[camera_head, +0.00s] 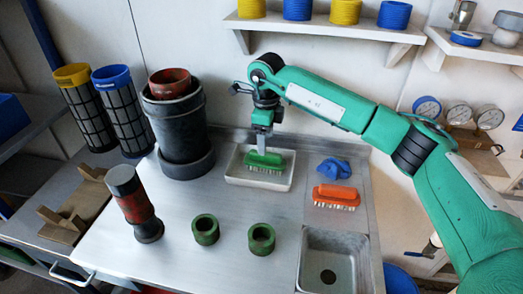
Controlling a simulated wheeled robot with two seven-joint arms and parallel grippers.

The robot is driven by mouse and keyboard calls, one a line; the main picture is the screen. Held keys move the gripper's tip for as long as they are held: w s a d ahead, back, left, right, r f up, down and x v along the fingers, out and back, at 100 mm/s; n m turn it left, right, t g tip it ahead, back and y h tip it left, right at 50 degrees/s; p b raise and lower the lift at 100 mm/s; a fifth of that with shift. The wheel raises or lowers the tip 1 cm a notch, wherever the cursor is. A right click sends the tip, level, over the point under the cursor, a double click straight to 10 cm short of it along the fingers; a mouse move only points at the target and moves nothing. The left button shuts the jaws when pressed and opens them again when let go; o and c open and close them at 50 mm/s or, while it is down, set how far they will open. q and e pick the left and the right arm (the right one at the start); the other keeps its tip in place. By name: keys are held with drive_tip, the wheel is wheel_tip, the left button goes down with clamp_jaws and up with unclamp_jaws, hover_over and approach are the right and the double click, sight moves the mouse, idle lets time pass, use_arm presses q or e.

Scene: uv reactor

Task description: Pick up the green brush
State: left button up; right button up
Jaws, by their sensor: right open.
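The green brush (269,164) lies in a shallow white tray (236,178) at the back middle of the metal worktop, with its pale bristles facing down. My right gripper (262,148) points down from above, with its fingertips right at the top of the green brush. It is open, and I cannot tell whether it touches the handle. The gripper covers a small part of the brush's back edge. My left gripper is not in view.
An orange brush (336,193) and a blue cloth (333,168) lie right of the tray. A sink (333,265), two green rings (206,229), a standing cylinder (130,200) and a large dark canister (180,130) surround it. A shelf (325,28) hangs above. The middle worktop is clear.

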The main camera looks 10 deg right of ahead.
sight(265, 157)
drive_tip(key=shift+f, duration=0.5)
drive_tip(key=shift+s+f, duration=0.25)
drive_tip(key=shift+f, duration=0.3)
wheel_tip(265, 157, down, 5)
drive_tip(key=shift+a+r, duration=0.1)
drive_tip(key=c, duration=1.1)
